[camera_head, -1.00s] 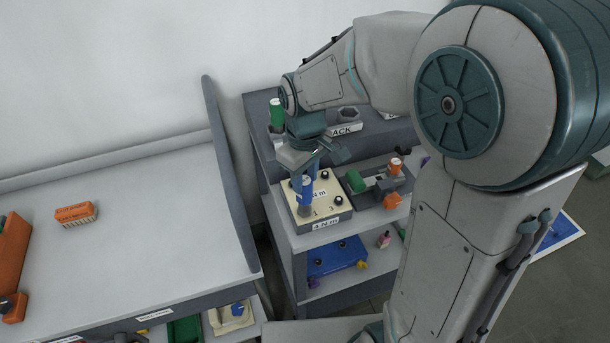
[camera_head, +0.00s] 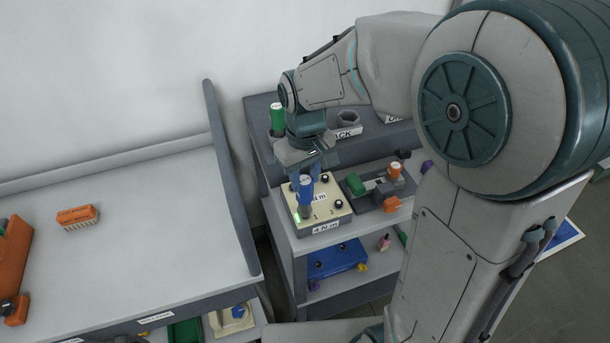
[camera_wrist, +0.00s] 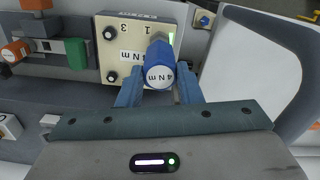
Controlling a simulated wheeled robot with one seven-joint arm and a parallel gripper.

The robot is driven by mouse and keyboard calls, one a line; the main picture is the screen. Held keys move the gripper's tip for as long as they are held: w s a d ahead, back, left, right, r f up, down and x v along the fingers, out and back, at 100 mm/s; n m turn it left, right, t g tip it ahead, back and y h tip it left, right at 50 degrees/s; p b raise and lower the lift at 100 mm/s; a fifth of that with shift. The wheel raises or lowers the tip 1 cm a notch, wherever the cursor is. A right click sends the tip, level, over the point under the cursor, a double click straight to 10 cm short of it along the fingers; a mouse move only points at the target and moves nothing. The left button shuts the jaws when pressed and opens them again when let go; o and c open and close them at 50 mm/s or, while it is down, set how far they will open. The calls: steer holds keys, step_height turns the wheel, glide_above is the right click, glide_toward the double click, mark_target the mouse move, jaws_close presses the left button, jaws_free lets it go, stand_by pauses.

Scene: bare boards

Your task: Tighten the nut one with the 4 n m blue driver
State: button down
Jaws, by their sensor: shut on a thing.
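The blue driver (camera_head: 306,190), marked 4 N m on its end, stands roughly upright over the near left corner of a cream board (camera_head: 327,208). In the wrist view the driver (camera_wrist: 159,66) sits between the two blue fingers of my gripper (camera_wrist: 160,92), which is shut on its handle. My gripper also shows in the head view (camera_head: 306,174), above the board. The driver's lower end is at the corner beside the number 1, and it hides nut one. A green light (camera_wrist: 171,37) glows beside the driver there. Other black nuts (camera_wrist: 112,76) show on the board.
A grey fixture (camera_head: 378,187) with green and orange parts stands right of the board. A green driver (camera_head: 277,118) stands on the rack behind. A grey upright panel (camera_head: 232,180) separates the left bench from this cart. A blue board (camera_head: 337,257) lies on the shelf below.

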steer(key=shift+r, duration=0.35)
step_height(320, 180, up, 5)
steer(key=p, duration=0.4)
stand_by(2.2)
